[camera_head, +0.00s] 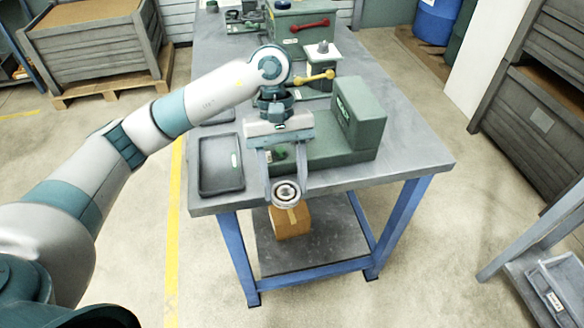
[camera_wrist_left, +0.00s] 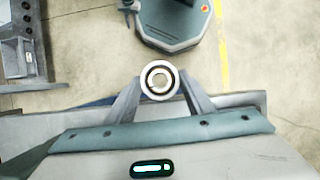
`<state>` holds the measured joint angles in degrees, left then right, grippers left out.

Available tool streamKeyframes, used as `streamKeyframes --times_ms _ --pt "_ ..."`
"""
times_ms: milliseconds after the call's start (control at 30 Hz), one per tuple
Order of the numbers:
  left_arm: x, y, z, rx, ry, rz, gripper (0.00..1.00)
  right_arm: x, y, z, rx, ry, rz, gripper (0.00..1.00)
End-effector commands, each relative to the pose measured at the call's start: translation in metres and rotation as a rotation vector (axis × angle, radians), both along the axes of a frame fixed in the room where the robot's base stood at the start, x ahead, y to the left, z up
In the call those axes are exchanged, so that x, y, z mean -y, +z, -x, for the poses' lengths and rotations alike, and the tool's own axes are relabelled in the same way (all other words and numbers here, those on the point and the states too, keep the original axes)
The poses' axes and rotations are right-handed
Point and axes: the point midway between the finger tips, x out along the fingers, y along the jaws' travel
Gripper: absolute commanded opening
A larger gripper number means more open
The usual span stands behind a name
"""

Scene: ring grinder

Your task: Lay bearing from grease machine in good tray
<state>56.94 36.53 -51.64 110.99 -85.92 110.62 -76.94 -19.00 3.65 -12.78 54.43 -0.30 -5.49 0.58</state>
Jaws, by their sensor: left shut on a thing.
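My left gripper (camera_head: 286,188) is shut on a round metal bearing (camera_head: 286,195), held at its fingertips above the front edge of the grey table. The bearing's ring faces the camera in the left wrist view (camera_wrist_left: 160,78), between the two fingers. A green machine (camera_head: 359,117) with a low green base stands just behind and right of the gripper; my wrist hides part of it. A dark shallow tray (camera_head: 217,178) with a small greenish label lies empty on the table, left of the gripper. Its label is too small to read. My right gripper is not in view.
A second dark tray (camera_head: 218,118) lies behind the first, partly hidden by my arm. Another green machine (camera_head: 303,25) with a red handle stands at the back. A brown box (camera_head: 290,222) sits on the lower shelf. A grey tray (camera_head: 552,292) is at far right.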

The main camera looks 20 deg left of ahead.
Motion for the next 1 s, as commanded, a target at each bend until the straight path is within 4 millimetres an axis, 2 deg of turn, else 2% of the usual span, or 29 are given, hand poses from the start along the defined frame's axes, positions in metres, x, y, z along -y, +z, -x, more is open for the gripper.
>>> streamKeyframes --times_ms 200,400,1000 --pt "-0.021 -0.006 0.017 0.001 -0.368 -0.003 0.19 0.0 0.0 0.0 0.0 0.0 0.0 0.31" --pt "-0.035 -0.009 0.025 0.001 -0.538 0.0 0.19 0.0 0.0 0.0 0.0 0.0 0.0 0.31" --pt "-0.037 -0.01 0.026 0.002 -0.569 0.002 0.19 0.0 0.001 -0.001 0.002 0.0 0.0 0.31"
